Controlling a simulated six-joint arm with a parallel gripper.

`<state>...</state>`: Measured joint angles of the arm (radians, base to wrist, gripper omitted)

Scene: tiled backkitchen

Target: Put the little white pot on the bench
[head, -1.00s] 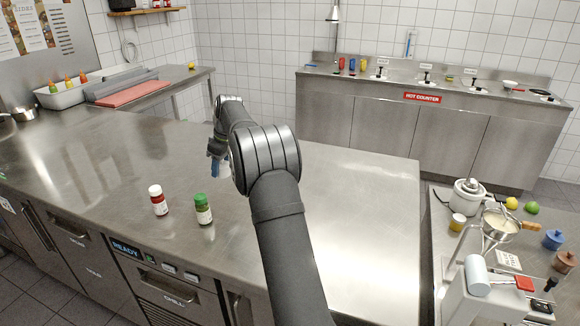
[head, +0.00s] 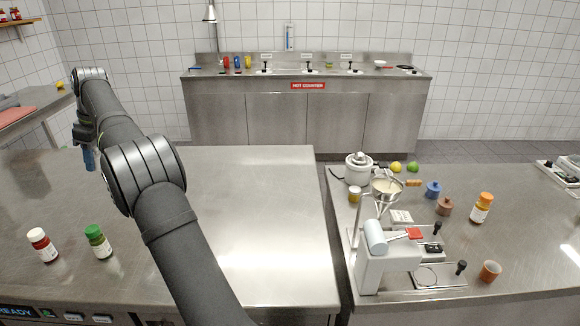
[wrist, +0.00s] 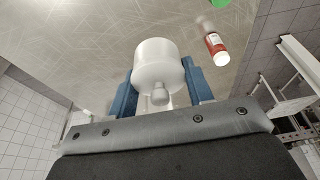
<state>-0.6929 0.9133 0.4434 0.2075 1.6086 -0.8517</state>
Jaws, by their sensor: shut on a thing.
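The little white pot (wrist: 158,65) with a small knob fills the middle of the wrist view. It sits between the two blue fingers of my gripper (wrist: 160,92), which is shut on it. In the head view my gripper (head: 88,158) is at the left, over the far part of the steel bench (head: 260,215). The pot cannot be made out there. Whether the pot touches the bench top is unclear.
A red-labelled bottle with a white cap (head: 42,245) and a green-capped bottle (head: 97,241) stand on the bench's near left. The bench's right part is clear. A crowded side table (head: 520,245) stands right, across a gap. The hot counter (head: 310,118) is at the back.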

